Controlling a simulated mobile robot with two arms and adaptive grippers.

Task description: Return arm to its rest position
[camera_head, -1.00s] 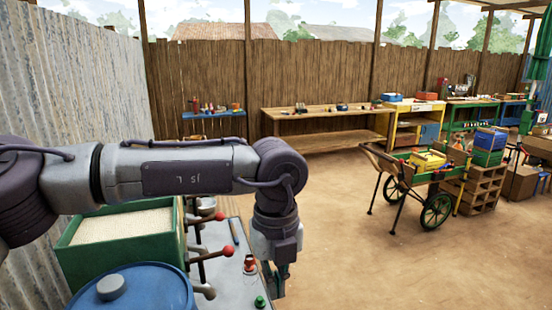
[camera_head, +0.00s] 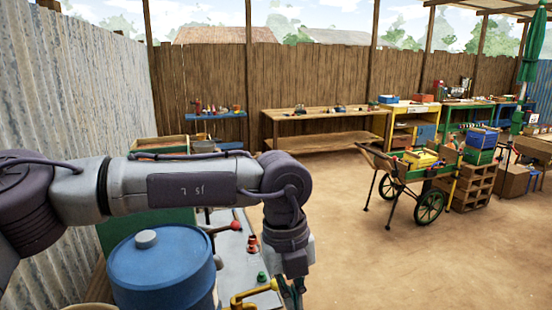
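My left arm (camera_head: 180,190) comes in from the left, its forearm nearly level and its wrist bent downward. My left gripper (camera_head: 292,291) points down at the bottom of the picture, over or beside the right edge of a grey bench (camera_head: 232,255). Its fingertips run close to the bottom edge, so I cannot tell its opening or whether it holds anything. A yellow handle-like part (camera_head: 252,292) shows just left of the gripper; whether they touch is unclear. My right gripper is out of view.
A blue drum (camera_head: 165,270) stands beneath my forearm. A red knob (camera_head: 236,226), a red-and-white piece (camera_head: 252,244) and a green knob (camera_head: 262,277) are by the bench. A green cart (camera_head: 420,174) stands right; open dirt floor (camera_head: 385,265) lies between.

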